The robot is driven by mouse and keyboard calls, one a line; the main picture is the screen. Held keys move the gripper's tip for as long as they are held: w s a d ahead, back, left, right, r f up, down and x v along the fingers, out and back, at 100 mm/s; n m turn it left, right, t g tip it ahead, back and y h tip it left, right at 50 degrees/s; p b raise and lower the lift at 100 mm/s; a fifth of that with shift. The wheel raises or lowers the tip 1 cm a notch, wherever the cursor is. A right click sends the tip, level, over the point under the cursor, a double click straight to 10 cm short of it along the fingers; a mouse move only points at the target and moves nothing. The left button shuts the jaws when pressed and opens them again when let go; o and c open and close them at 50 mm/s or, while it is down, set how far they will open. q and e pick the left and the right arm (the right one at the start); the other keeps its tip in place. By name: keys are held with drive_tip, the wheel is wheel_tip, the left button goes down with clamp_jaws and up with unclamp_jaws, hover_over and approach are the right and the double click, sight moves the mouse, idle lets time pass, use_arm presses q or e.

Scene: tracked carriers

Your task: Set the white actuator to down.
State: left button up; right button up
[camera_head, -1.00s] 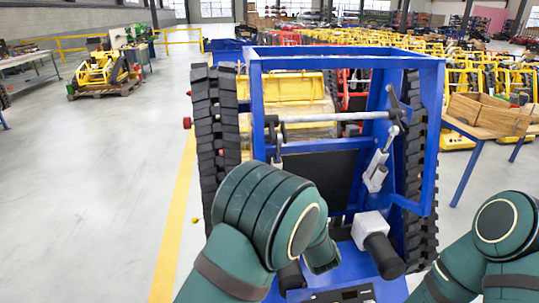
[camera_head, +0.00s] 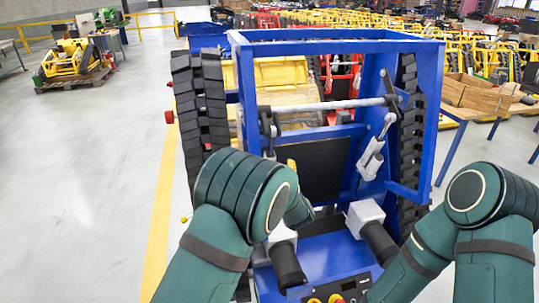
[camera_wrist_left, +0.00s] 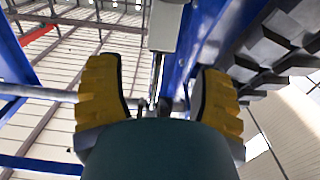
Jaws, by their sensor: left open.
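A white-grey actuator (camera_head: 371,158) stands tilted on the right side of the blue frame in the head view. A pale actuator body (camera_wrist_left: 165,25) with a thin rod shows in the left wrist view, ahead of my left gripper (camera_wrist_left: 160,95). That gripper's two yellow fingers are spread apart, with the rod seen between them; I cannot tell whether it touches them. In the head view my left arm hides most of this gripper; a small yellow tip shows above the wrist. My right arm shows at the right, its gripper out of view.
The blue frame (camera_head: 340,43) stands between black tracks (camera_head: 203,110). A grey crossbar (camera_head: 340,104) spans it. Two white blocks with black cylinders (camera_head: 378,243) sit low in front. A table with wooden boxes (camera_head: 485,97) is at the right.

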sight(271, 156)
use_arm(q)
drive_tip(key=x, duration=0.7)
drive_tip(key=shift+w+a+f, duration=0.1)
drive_tip(key=shift+w, duration=0.2)
clamp_jaws()
